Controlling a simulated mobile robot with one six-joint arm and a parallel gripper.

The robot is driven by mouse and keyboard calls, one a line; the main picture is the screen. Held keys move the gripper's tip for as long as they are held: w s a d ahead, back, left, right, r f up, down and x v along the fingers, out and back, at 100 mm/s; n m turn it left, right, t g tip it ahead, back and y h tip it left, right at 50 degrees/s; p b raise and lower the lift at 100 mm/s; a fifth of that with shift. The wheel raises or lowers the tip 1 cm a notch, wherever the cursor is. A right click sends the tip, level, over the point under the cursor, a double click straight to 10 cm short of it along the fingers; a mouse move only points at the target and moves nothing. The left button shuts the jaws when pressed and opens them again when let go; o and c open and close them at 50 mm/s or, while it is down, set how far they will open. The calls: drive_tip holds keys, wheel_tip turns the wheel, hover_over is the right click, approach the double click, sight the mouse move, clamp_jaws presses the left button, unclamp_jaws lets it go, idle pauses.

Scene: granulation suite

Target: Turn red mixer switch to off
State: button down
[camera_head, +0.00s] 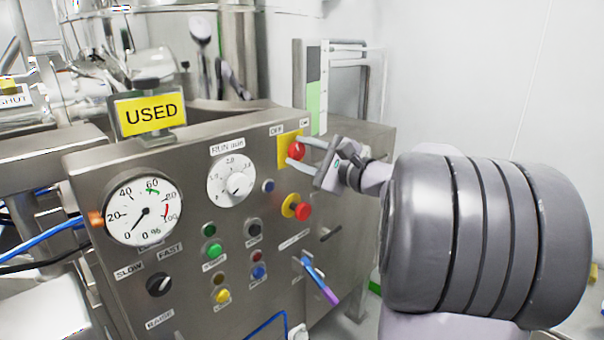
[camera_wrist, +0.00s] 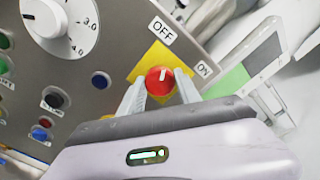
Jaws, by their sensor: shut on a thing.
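The red mixer switch (camera_head: 296,149) is a round red knob on a yellow plate (camera_head: 284,154) at the upper right of the steel control panel. My gripper (camera_head: 299,151) reaches it from the right, its two fingers on either side of the knob. In the wrist view the red switch (camera_wrist: 160,80) sits between the fingertips of my gripper (camera_wrist: 160,88), which is shut on it. A white line on the knob points up, towards the OFF label (camera_wrist: 161,31). The ON label (camera_wrist: 204,69) is to the right. Part of the knob is hidden by the fingers.
A red button on a yellow base (camera_head: 302,211) is just below the switch. A RUN dial (camera_head: 231,179), a gauge (camera_head: 143,211) and several coloured buttons are on the same panel. A yellow USED sign (camera_head: 151,114) stands on top. A pen-like purple-blue handle (camera_head: 320,279) juts from the panel.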

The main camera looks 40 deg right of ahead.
drive_tip(key=n+b, duration=0.3)
drive_tip(key=b, duration=0.1)
drive_tip(key=shift+f, duration=0.2)
drive_tip(key=shift+r+n+b, duration=0.1)
drive_tip(key=shift+n+b, duration=0.2)
drive_tip(key=shift+b, duration=0.2)
drive_tip(key=shift+r, duration=0.1)
drive_tip(key=c, duration=0.9)
unclamp_jaws()
drive_tip(key=shift+o, duration=0.2)
drive_tip(key=s+d+p, duration=0.1)
drive_tip(key=s+p, duration=0.1)
drive_tip(key=s, duration=1.5)
drive_tip(key=shift+s+d, duration=0.15)
drive_tip(key=shift+s, duration=0.1)
